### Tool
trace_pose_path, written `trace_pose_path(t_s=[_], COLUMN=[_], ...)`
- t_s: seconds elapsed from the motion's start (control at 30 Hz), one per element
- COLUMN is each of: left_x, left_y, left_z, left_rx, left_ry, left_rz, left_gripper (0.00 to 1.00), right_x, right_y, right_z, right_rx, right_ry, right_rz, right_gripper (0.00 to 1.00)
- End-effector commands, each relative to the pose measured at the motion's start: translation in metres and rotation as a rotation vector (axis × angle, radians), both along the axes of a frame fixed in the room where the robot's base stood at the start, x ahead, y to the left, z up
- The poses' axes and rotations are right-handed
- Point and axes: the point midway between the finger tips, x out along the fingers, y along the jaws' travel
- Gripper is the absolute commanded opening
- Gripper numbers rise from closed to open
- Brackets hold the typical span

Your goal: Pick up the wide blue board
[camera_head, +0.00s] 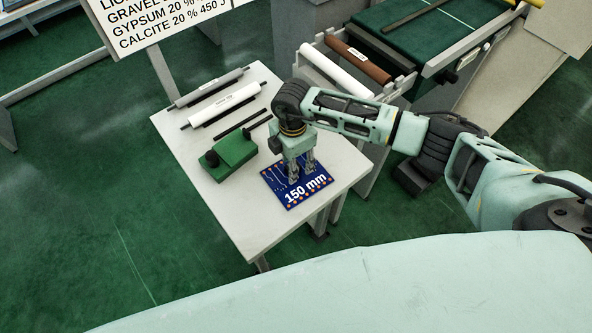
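The wide blue board (298,196) lies on the white table near its front right part, with "150 mm" printed in white and orange dots along its edges. My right gripper (301,177) comes in from the right and points down over the board. Its two fingers stand apart with a gap between them, and they hide part of the board's far half. I cannot tell whether the fingertips touch the board. My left gripper is not in view.
A green block with black knobs (236,151) sits left of the board on the white table (231,213). A grey roller (209,87), a white roller (225,104) and a thin black bar (243,124) lie behind. A conveyor with a green bed (430,38) and a rack holding rollers (335,71) stand behind right.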

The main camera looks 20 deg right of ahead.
Motion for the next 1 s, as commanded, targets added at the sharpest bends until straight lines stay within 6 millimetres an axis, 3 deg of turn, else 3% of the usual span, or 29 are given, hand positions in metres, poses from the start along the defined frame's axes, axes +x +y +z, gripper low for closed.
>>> trace_pose_path(t_s=[0.33, 0.83, 1.0], left_x=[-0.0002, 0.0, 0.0], left_y=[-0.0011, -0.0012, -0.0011], left_z=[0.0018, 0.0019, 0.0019], left_rx=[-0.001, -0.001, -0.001], left_ry=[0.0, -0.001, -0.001], left_rz=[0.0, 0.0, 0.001], left_gripper=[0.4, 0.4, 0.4], right_x=[-0.0001, -0.0001, -0.0001], right_y=[0.0004, 0.0005, 0.0005], right_z=[-0.0107, -0.0102, -0.0102], right_rx=[0.001, 0.001, 0.001], right_ry=[-0.001, -0.001, -0.001], right_rz=[0.002, 0.002, 0.002], right_gripper=[0.45, 0.02, 0.0])
